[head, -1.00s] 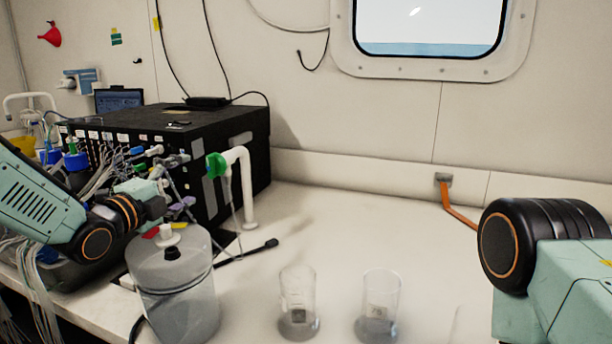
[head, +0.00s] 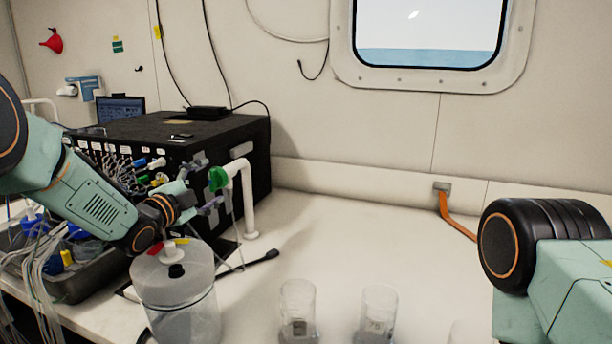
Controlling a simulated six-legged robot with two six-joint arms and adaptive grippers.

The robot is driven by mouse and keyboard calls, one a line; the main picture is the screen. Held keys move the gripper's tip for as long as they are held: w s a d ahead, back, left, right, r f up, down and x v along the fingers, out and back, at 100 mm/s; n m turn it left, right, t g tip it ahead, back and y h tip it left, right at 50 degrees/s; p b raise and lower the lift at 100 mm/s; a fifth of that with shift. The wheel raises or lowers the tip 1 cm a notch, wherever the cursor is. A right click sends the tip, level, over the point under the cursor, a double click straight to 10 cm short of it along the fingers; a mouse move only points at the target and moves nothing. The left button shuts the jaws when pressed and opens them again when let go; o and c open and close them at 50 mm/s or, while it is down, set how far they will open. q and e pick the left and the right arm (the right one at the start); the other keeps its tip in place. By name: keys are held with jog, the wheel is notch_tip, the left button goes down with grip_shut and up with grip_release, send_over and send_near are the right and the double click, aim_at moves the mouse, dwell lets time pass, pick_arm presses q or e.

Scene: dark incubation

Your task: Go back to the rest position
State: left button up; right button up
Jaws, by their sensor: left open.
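My left arm comes in from the left edge. Its gripper (head: 205,182) is open above and behind the lidded clear container, in front of the black box. I see nothing held between its fingers. The gripper overlaps the area near the green valve on the white pipe; whether it touches anything there I cannot tell. Part of my right arm shows at the right edge, but its gripper is out of view.
A lidded clear container (head: 178,295) and two clear beakers (head: 298,305) (head: 377,310) stand at the front. A black box (head: 240,135) with tubing and a white pipe (head: 247,205) with a green valve (head: 218,178) stand behind. The bench (head: 370,230) is clear at centre right.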

pick_arm(q)
jog(key=n+p, duration=0.3)
jog(key=n, duration=0.2)
jog(key=shift+r, duration=0.1)
jog(key=n+p, duration=0.2)
jog(key=n, duration=0.3)
jog(key=shift+a+p, duration=0.1)
jog(key=shift+p, duration=0.25)
jog(key=v, duration=0.7)
jog(key=shift+s+b, duration=0.3)
jog(key=shift+b, duration=0.1)
jog(key=shift+a, duration=0.2)
